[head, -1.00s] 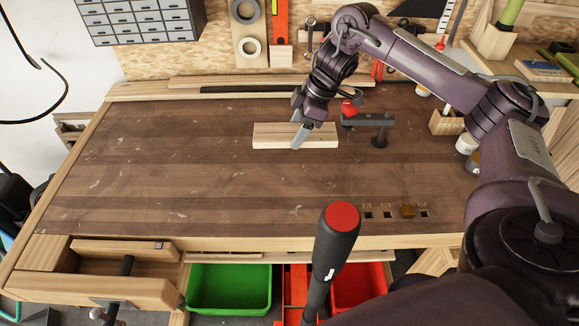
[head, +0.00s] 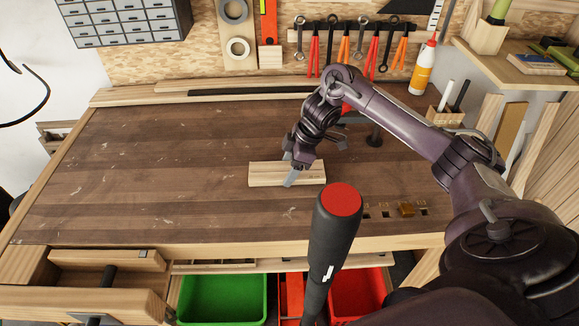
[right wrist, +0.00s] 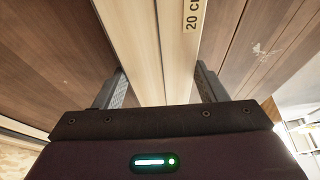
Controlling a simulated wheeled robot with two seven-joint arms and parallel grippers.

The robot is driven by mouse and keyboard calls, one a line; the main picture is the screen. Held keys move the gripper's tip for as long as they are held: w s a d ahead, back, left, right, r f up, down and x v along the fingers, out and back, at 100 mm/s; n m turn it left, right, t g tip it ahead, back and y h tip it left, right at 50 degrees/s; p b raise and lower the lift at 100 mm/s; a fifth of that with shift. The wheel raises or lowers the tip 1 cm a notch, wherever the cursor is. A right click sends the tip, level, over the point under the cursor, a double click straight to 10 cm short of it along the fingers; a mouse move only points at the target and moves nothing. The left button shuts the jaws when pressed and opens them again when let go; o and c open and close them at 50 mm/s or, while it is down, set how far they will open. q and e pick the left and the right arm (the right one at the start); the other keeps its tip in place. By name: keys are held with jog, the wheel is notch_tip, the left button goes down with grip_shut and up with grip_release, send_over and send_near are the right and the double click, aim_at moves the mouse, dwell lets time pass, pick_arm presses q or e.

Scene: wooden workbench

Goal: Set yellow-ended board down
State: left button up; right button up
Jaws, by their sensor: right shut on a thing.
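A pale wooden board (head: 262,174) is in the middle of the workbench in the head view, lengthwise from left to right. In the right wrist view the board (right wrist: 150,50) runs between the two fingers and carries a printed "20 C" mark. I see no yellow end in either view. I cannot tell whether the board touches the bench top. My left gripper is not in view.
The dark bench top (head: 130,170) is clear to the left. A black handle with a red cap (head: 335,230) rises in the foreground. Green (head: 222,300) and red (head: 357,295) bins sit below the front edge.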

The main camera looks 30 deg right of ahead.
jog(key=o, duration=1.1)
jog(key=shift+c, duration=0.2)
jog(key=p+v, duration=0.3)
jog(key=v, duration=0.9)
jog(key=shift+p, duration=0.3)
jog(key=shift+s, duration=0.2)
